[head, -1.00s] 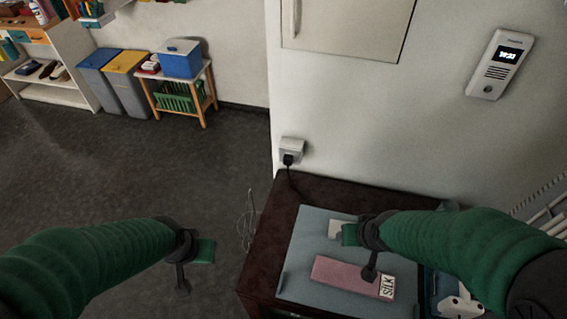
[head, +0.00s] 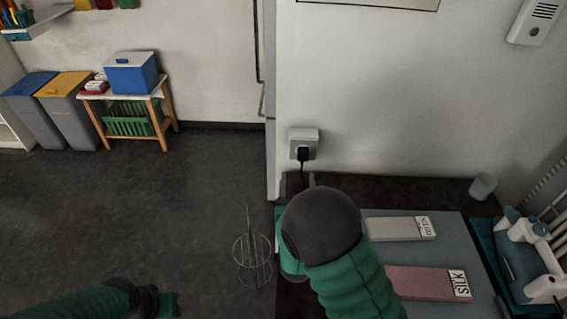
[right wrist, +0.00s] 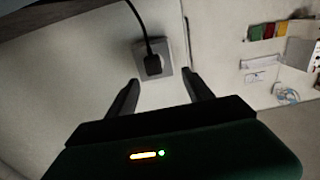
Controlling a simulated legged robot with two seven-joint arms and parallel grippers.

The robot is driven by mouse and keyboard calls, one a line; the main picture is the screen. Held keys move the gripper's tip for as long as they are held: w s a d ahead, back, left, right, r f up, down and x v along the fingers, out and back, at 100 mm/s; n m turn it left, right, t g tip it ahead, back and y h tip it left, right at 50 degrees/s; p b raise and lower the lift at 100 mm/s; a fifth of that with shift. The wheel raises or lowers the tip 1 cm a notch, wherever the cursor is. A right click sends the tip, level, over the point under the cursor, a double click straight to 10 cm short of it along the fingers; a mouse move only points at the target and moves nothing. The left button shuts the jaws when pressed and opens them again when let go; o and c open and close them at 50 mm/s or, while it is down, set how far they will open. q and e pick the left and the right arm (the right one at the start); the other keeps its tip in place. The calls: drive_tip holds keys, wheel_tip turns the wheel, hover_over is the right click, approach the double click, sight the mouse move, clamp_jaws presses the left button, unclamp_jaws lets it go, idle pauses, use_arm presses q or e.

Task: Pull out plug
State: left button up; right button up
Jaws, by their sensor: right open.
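In the right wrist view the plug (right wrist: 152,65) and socket (right wrist: 176,58) appear ahead of my right gripper (right wrist: 158,88). Its two dark fingers are open, apart, with nothing between them; the plug lies beyond the fingertips. In the head view my right arm's wrist hides most of that gripper, below the socket. My left arm (head: 100,300) shows at the bottom left; its finger state cannot be made out.
The cabinet top (head: 420,187) bears a blue-grey mat (head: 440,250), a pink SILK box (head: 425,282), a pale box (head: 395,228), a cup (head: 483,186) and a white-blue machine (head: 530,255). A wire stand (head: 252,262) is left of the cabinet. The wall around the socket is clear.

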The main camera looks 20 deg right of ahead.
sight(304, 158)
drive_tip(key=x, duration=0.4)
drive_tip(key=shift+w+d, duration=0.25)
drive_tip(key=w+d, duration=0.1)
drive_tip(key=w+d+b, duration=0.1)
drive_tip(key=w, duration=0.1)
drive_tip(key=shift+w+d+f, duration=0.1)
drive_tip(key=shift+d+f, duration=0.05)
drive_tip(key=shift+d, duration=0.15)
drive_tip(key=shift+w+d, duration=0.25)
drive_tip(key=shift+w, duration=0.2)
drive_tip(key=shift+a, duration=0.6)
use_arm(q)
drive_tip(key=shift+s+d+f, duration=0.1)
drive_tip(key=shift+d+f, duration=0.05)
drive_tip(key=shift+d, duration=0.4)
drive_tip(key=shift+s+d+f, duration=0.1)
drive_tip(key=shift+d+f, duration=0.05)
drive_tip(key=shift+d, duration=0.35)
use_arm(e)
drive_tip(key=shift+d, duration=0.4)
use_arm(q)
drive_tip(key=shift+a, duration=0.2)
use_arm(e)
drive_tip(key=shift+a, duration=0.25)
use_arm(q)
drive_tip(key=shift+d+f, duration=0.1)
use_arm(e)
drive_tip(key=shift+d, duration=0.25)
